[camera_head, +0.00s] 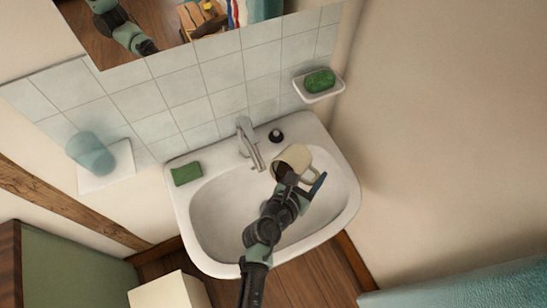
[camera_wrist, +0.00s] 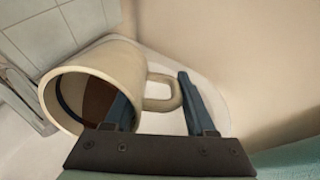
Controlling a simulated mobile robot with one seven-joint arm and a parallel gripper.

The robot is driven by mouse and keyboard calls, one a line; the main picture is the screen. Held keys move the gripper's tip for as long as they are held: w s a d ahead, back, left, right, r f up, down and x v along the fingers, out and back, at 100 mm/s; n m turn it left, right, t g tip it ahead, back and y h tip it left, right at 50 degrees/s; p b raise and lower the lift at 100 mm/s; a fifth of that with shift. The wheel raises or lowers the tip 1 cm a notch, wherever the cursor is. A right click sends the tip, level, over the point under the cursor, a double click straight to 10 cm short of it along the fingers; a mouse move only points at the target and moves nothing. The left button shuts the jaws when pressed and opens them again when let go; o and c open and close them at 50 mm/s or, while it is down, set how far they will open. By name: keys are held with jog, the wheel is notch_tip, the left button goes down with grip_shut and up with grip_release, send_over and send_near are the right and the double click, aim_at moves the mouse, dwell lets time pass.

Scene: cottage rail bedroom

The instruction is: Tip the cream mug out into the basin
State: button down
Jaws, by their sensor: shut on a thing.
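The cream mug (camera_head: 296,156) is over the right part of the white basin (camera_head: 220,208), tipped onto its side. In the wrist view the mug (camera_wrist: 122,62) has its mouth facing the lower left, with dark brown showing inside. My gripper (camera_head: 307,186) is shut on the mug's handle, which lies between the two blue fingers (camera_wrist: 157,92). Whether any liquid is leaving the mug cannot be told. My arm hides part of the basin's middle and front.
The tap (camera_head: 246,140) stands close to the mug's left. A green sponge (camera_head: 186,173) and a small dark object (camera_head: 276,135) sit on the basin's rim. A soap dish (camera_head: 318,89) and a shelf with a blue-green cup (camera_head: 91,153) are on the walls.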

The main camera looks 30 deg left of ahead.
jog(key=shift+r+t+b, duration=0.25)
jog(key=shift+t+b, duration=0.15)
jog(key=shift+b, duration=1)
jog(key=shift+s+a+r+t+b, duration=0.15)
jog(key=shift+s+t+b, duration=0.25)
jog(key=shift+b, duration=1)
jog(key=shift+s+d+r+t+b, duration=0.1)
jog(key=shift+s+r+t+b, duration=0.25)
jog(key=shift+b, duration=1)
jog(key=t+b, duration=0.1)
jog(key=b, duration=0.3)
jog(key=f+t+b, duration=0.1)
jog(key=b, duration=0.4)
jog(key=shift+s+a+h, duration=0.1)
jog(key=shift+s+h, duration=0.2)
jog(key=shift+s, duration=0.05)
